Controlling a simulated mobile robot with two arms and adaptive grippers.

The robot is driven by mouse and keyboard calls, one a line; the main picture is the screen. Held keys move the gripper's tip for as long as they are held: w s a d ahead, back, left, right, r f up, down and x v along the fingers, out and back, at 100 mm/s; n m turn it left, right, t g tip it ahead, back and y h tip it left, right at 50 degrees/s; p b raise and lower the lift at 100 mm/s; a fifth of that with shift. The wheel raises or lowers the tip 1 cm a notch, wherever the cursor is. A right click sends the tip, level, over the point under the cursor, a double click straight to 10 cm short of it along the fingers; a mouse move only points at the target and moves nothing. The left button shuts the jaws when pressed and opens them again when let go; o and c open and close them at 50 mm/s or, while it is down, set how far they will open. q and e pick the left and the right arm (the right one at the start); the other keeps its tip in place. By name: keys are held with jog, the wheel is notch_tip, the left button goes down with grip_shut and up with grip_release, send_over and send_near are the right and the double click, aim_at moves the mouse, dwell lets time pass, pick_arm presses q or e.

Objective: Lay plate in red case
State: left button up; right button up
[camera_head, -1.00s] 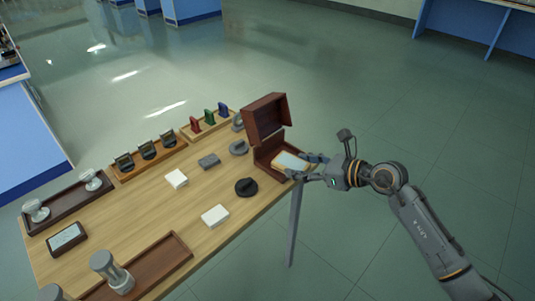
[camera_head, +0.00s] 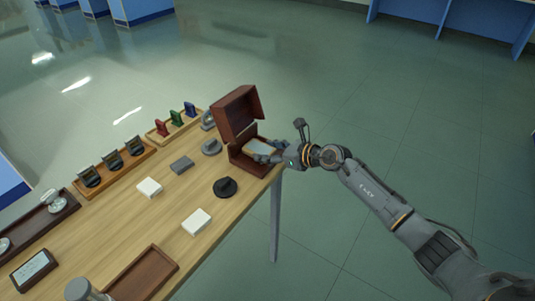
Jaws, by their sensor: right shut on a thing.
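The red-brown case (camera_head: 237,114) stands at the far right corner of the table with its lid raised. My right gripper (camera_head: 266,154) is at the case's open front part, coming in from the right. It is shut on a pale plate (camera_head: 260,146) with a light brown edge. The plate is at the opening of the case's lower box; I cannot tell whether it touches the bottom. The fingers hide part of the plate and of the box rim. My left gripper is not in view.
On the wooden table (camera_head: 150,222) are a black round knob (camera_head: 225,187), white blocks (camera_head: 196,222), a grey block (camera_head: 182,165) and a brown tray (camera_head: 143,276). A rack with red, green and blue pieces (camera_head: 177,118) stands left of the case. Open floor lies right.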

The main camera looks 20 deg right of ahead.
jog(key=shift+f, duration=0.35)
jog(key=shift+f, duration=0.15)
jog(key=o, duration=1.3)
